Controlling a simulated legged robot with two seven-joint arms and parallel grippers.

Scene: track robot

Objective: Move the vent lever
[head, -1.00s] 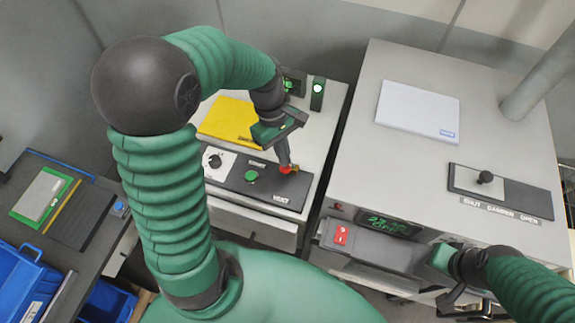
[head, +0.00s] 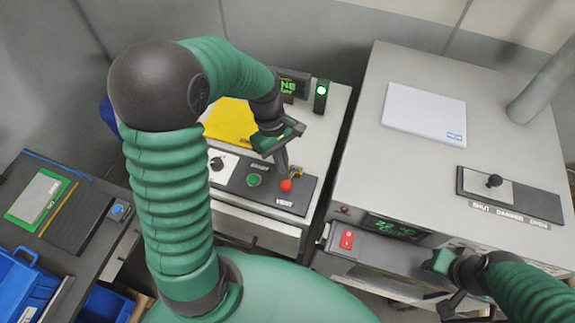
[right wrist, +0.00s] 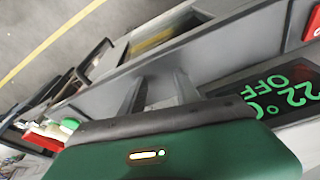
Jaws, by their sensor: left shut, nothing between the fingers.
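The vent lever (head: 286,185) has a red ball knob and stands on the dark panel of the left machine, close above the front label, which seems to read VENT. My left gripper (head: 282,167) points down just behind the red knob. Its fingers are shut with nothing between them; whether they touch the lever is not clear. My right gripper (head: 438,284) is at the front of the right machine, low by its door. In the right wrist view its two fingers (right wrist: 158,86) stand apart, with no object clearly held between them.
A green button (head: 254,180) and a black dial (head: 216,163) share the lever's machine. A yellow sheet (head: 231,122) lies behind them. The right machine carries a damper knob (head: 494,181), a red switch (head: 347,239) and a display reading 22°C OFF (right wrist: 284,98). Blue bins stand at left.

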